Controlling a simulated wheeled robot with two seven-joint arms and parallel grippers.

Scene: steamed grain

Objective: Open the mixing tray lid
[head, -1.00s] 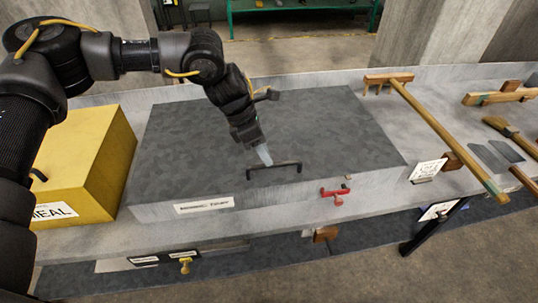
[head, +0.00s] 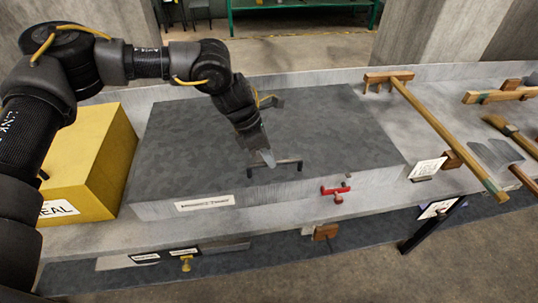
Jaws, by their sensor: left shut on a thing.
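The mixing tray is a wide grey box on the bench, covered by a flat dark grey lid (head: 330,120). The lid lies flat over the tray. A black bar handle (head: 288,162) stands near the lid's front edge. My left gripper (head: 268,158) points down at the handle and is shut on it, near the handle's left part. The fingertips partly hide the bar. A red latch-like fitting (head: 336,191) sits on the tray's front face, and a white label (head: 205,203) is to its left. My right gripper is not in view.
A yellow meal box (head: 92,160) stands close to the tray's left side, under my left arm. A long wooden-handled rake (head: 445,130) and other wooden tools lie to the right. A small white card (head: 428,168) stands right of the tray.

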